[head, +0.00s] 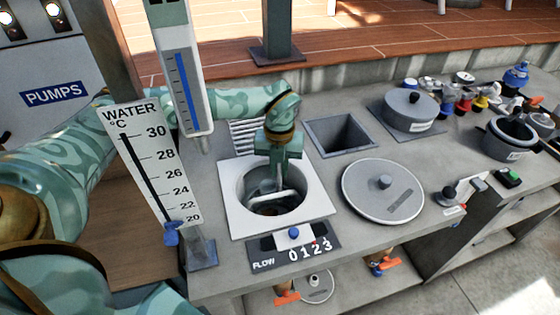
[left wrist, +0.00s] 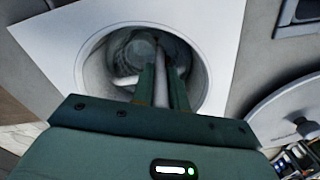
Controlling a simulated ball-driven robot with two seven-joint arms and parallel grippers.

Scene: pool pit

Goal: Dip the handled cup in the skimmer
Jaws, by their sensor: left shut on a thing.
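The skimmer (head: 233,208) is a round well in a white square plate set in the grey counter. It also fills the top of the left wrist view (left wrist: 55,40). My left gripper (head: 279,178) points down over the well, its fingers reaching into the opening. In the left wrist view the gripper (left wrist: 163,75) is shut on a pale upright handle (left wrist: 162,90). The cup sits low inside the well, mostly hidden by the fingers and shadow; I cannot tell how deep it is. My right gripper is not in view.
A grey round lid (head: 360,205) lies right of the skimmer. A square opening (head: 340,135) is behind it. A water thermometer board (head: 150,165) stands left, a blue-scaled gauge (head: 182,90) behind. Lidded pots (head: 410,112) stand right.

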